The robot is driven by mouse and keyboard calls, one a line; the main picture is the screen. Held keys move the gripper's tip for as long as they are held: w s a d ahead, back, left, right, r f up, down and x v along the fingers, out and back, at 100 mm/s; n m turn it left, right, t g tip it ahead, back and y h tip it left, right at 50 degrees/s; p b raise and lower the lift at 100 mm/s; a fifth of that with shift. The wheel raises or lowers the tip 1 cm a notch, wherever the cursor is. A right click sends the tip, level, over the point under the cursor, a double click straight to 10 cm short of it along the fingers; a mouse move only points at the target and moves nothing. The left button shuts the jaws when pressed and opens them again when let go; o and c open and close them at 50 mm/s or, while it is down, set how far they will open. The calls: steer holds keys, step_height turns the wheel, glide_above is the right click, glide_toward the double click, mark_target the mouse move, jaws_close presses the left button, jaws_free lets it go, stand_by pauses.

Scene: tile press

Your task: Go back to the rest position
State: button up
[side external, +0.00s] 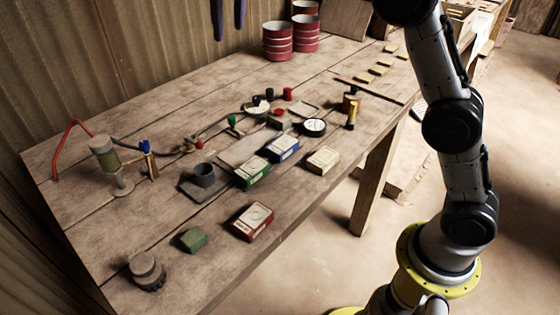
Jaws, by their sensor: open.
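My gripper is out of the frame. My arm rises along the right side of the side external view, and its upper end leaves through the top edge. The wooden workbench (110,230) stands to the left of my arm. No part of the visible arm touches anything on it.
A red box (254,222), green box (252,172), blue box (282,149) and beige box (323,160) lie on the bench. A lamp-like device (104,155) stands left, a dark knob-like part (146,271) at front. Red cans (278,40) stand behind.

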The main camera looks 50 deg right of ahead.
steer(key=s+d+r+t, duration=0.1)
steer(key=s+d+r, duration=0.15)
steer(key=s, duration=0.85)
steer(key=s+d+r+t, duration=0.1)
steer(key=s+d, duration=0.2)
steer(key=s, duration=0.8)
steer(key=s+f+y, duration=0.1)
steer(key=s+f, duration=1.2)
steer(key=f, duration=0.4)
steer(key=shift+s+f+m+t, duration=0.2)
steer(key=shift+f+m+t, duration=0.1)
steer(key=shift+f, duration=0.05)
